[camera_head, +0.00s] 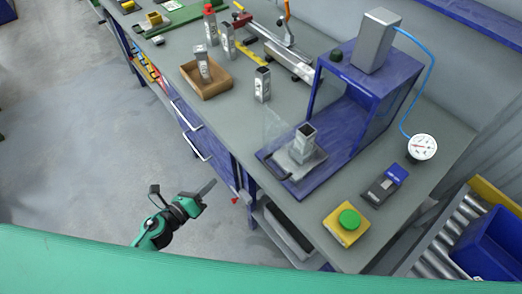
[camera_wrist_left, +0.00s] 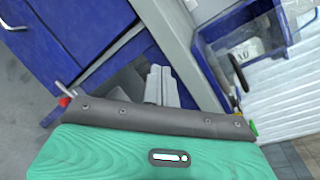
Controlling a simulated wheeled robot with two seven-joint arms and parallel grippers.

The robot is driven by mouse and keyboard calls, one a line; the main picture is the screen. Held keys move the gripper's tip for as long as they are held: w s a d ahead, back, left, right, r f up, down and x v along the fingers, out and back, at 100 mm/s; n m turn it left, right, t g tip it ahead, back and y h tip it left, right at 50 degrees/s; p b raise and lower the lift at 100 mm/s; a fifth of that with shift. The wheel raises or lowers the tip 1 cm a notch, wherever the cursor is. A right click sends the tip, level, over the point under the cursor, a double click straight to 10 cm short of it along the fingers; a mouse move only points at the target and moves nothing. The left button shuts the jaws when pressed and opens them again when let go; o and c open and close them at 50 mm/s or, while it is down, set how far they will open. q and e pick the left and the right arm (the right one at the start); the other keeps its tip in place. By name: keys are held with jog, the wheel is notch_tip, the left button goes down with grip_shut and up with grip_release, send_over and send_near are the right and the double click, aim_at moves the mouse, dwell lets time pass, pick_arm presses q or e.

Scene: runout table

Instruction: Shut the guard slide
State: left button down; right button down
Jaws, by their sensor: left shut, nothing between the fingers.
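The blue press frame (camera_head: 398,75) stands on the table at right, with a grey block on its top. Its front is open to the left. A clear guard panel (camera_head: 277,126), faint in the picture, stands at its left side, with a dark handle (camera_head: 270,166) low by the base plate. A grey fixture with a square tube (camera_head: 304,143) sits on the base. My left gripper (camera_head: 209,189) is shut and empty, off the table's front edge, apart from the guard. In the left wrist view its fingers (camera_wrist_left: 161,86) are together, and a dark handle (camera_wrist_left: 239,74) shows at right. My right gripper is not in view.
A green button on a yellow box (camera_head: 348,220), a dark device (camera_head: 382,187) and a round gauge (camera_head: 422,147) lie right of the press. A brown tray (camera_head: 207,89) and square tubes (camera_head: 262,84) stand left. Blue drawers with handles (camera_head: 190,132) line the table front.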

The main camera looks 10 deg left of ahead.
pick_arm(q)
jog(key=s+d+r+m+g+h+b, duration=0.1)
jog(key=s+d+r+m+h, duration=0.15)
jog(key=r+m, duration=0.4)
jog(key=s+d+r+m+h, duration=0.1)
jog(key=d+r+m+h, duration=0.15)
jog(key=r+m, duration=0.35)
jog(key=n+p, duration=0.1)
jog(key=p, duration=0.5)
send_near(271, 142)
jog(key=shift+y, duration=0.3)
jog(key=x, duration=0.5)
jog(key=shift+w+d+r, duration=0.25)
jog(key=shift+d+r, duration=0.1)
jog(key=shift+r, duration=0.05)
jog(key=shift+w+d+f, duration=0.1)
jog(key=shift+w+d, duration=0.2)
jog(key=shift+w+d, duration=0.1)
jog(key=shift+d, duration=0.05)
